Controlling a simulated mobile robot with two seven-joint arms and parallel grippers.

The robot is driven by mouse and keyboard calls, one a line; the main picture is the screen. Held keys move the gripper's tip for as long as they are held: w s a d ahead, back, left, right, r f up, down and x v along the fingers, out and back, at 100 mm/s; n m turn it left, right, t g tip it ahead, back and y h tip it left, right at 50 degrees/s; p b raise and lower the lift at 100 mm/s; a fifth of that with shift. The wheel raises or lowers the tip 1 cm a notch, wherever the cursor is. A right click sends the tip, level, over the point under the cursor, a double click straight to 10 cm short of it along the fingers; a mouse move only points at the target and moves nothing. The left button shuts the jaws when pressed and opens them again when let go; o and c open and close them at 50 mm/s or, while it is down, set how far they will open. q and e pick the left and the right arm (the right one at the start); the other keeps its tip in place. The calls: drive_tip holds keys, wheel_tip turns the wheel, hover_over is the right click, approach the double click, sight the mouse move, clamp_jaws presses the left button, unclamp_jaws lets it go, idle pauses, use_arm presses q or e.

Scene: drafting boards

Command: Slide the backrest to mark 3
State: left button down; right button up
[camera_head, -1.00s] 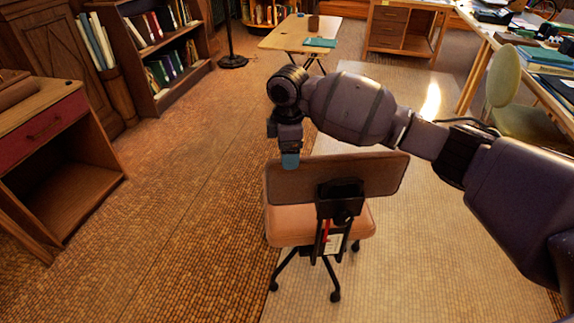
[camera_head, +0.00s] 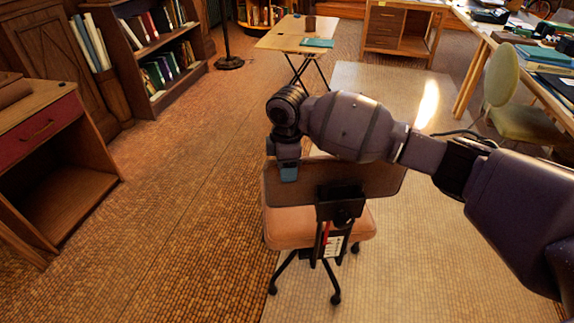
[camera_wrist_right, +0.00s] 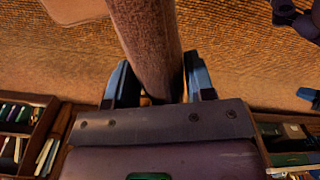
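The backrest (camera_head: 300,190) is a brown, rounded panel on an office chair with an orange-pink seat (camera_head: 290,228). A black bracket (camera_head: 342,205) joins it to an upright with a white plate (camera_head: 334,246) and a red strip; any marks are too small to read. My right gripper (camera_head: 288,173) is at the backrest's upper left corner. In the right wrist view its two blue-black fingers (camera_wrist_right: 160,82) stand either side of the backrest (camera_wrist_right: 150,45), very close to its faces. I cannot tell whether they press on it.
A drafting table (camera_head: 290,36) stands behind the chair. A red-fronted desk (camera_head: 40,125) and a bookcase (camera_head: 150,60) are on the left. A green chair (camera_head: 505,85) and a cluttered table are on the right. The floor around the chair is open.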

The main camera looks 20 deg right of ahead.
drive_tip(key=c, duration=0.5)
wheel_tip(320, 180, down, 3)
drive_tip(key=shift+s+f, duration=0.1)
drive_tip(key=shift+f, duration=0.3)
drive_tip(key=shift+c, duration=0.2)
drive_tip(key=o, duration=1.3)
drive_tip(key=shift+r, duration=0.15)
wheel_tip(320, 180, up, 10)
drive_tip(key=p, duration=0.2)
drive_tip(key=shift+p, duration=0.35)
use_arm(q)
drive_tip(key=r, duration=0.2)
drive_tip(key=shift+w+d+r, duration=0.15)
drive_tip(key=shift+w+r, duration=0.05)
drive_tip(key=shift+r, duration=0.2)
use_arm(e)
drive_tip(key=shift+r, duration=0.35)
use_arm(q)
drive_tip(key=c, duration=1.8)
unclamp_jaws()
drive_tip(key=shift+s+f, duration=0.2)
drive_tip(key=shift+c, duration=0.2)
